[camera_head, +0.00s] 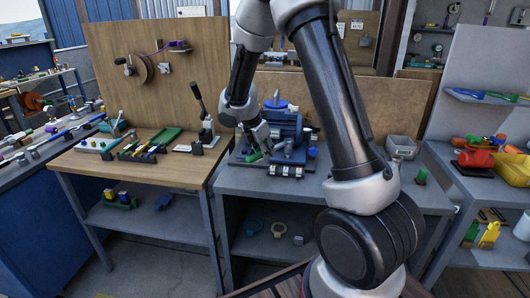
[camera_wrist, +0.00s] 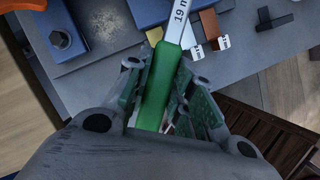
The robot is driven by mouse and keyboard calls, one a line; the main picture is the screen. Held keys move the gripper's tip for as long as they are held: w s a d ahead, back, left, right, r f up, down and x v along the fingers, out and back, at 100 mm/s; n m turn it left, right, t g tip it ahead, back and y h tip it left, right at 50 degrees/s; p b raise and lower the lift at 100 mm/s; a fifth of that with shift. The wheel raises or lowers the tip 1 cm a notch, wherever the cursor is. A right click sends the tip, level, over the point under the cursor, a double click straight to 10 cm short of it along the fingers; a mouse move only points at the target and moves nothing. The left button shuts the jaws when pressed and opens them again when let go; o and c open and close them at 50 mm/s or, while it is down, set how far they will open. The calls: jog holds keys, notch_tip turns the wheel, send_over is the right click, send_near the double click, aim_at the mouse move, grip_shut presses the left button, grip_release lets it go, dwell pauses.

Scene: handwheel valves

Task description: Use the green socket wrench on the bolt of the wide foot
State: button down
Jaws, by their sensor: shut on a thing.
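My gripper (camera_wrist: 165,88) is shut on the green handle of the socket wrench (camera_wrist: 158,92). Its silver shank (camera_wrist: 178,22), marked "19 m…", runs up and out of the wrist view, so the socket end is hidden. A blue foot (camera_wrist: 78,20) with a hex bolt (camera_wrist: 60,40) on a round washer is at the upper left, apart from the visible part of the wrench. Another blue piece (camera_wrist: 150,12) is at the top. I cannot tell which foot is the wide one.
Orange and white tagged pieces (camera_wrist: 208,28) and a black bracket (camera_wrist: 275,20) lie right of the shank. The wooden bench (camera_head: 140,165) at left carries trays and a lever tool (camera_head: 203,115).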

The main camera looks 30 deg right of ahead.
jog(key=shift+f, duration=1)
